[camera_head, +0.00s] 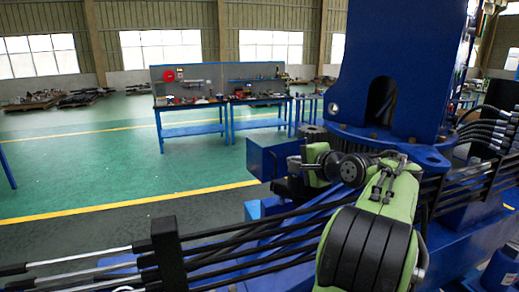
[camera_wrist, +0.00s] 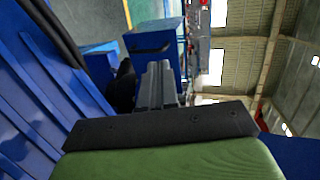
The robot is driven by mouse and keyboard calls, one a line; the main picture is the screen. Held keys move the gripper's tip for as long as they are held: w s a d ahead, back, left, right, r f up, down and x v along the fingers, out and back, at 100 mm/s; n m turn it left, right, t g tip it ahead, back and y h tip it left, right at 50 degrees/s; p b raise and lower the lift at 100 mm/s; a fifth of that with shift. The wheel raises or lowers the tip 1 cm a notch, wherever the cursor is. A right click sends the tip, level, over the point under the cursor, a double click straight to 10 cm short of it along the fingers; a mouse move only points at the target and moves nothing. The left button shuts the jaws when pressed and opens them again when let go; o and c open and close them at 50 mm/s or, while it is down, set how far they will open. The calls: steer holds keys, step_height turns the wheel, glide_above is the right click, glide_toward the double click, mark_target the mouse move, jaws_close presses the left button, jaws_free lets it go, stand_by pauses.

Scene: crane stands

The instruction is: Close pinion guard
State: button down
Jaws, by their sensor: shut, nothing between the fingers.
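A blue box-like part (camera_head: 268,157), which looks like the pinion guard, stands left of the crane column's base in the head view. A similar blue box (camera_wrist: 156,45) shows beyond my fingers in the wrist view. A dark toothed ring (camera_head: 312,132) is partly visible behind my arm at the column's foot. My gripper (camera_head: 292,166) is small and partly hidden by my green arm in the head view. In the wrist view my gripper (camera_wrist: 158,72) has its grey fingers together, with nothing between them. Whether the fingers touch the blue box I cannot tell.
The blue crane column (camera_head: 390,70) rises close behind my arm. Black hoses (camera_head: 230,250) run across the front and more hang at the right. Workbenches (camera_head: 215,95) with tools stand at the back. The green floor (camera_head: 80,165) at left is open.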

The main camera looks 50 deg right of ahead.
mark_target(268, 155)
steer(key=p+x, duration=0.1)
steer(key=x, duration=0.3)
steer(key=r+p+x, duration=0.1)
steer(key=x, duration=0.4)
steer(key=p+x, duration=0.1)
steer(key=x, duration=0.3)
steer(key=shift+w, duration=0.5)
steer(key=shift+a, duration=0.1)
